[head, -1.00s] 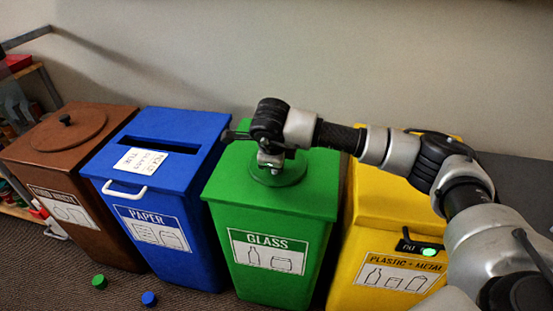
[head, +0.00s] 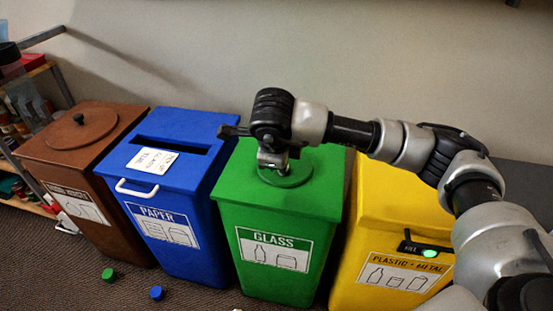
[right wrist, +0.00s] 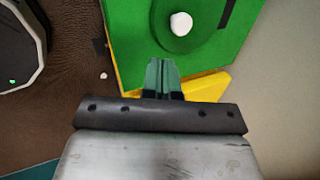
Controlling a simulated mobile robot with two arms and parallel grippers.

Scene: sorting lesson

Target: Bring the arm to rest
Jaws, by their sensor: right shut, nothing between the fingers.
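My right arm (head: 400,145) comes in from the right and reaches over the yellow bin. My right gripper (head: 273,162) is above the round lid of the green glass bin (head: 288,180), partly hidden under the dark wrist joint. In the right wrist view the fingers (right wrist: 163,65) are together with nothing between them. The green lid (right wrist: 185,42) with its white knob lies beyond the fingertips there; I cannot tell the exact gap. My left gripper is not in view.
A yellow plastic and metal bin (head: 385,205), a blue paper bin (head: 170,185) and a brown bin (head: 75,170) stand in a row along the wall. A green cap (head: 109,275) and a blue cap (head: 156,293) lie on the carpet. A shelf (head: 35,70) stands at far left.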

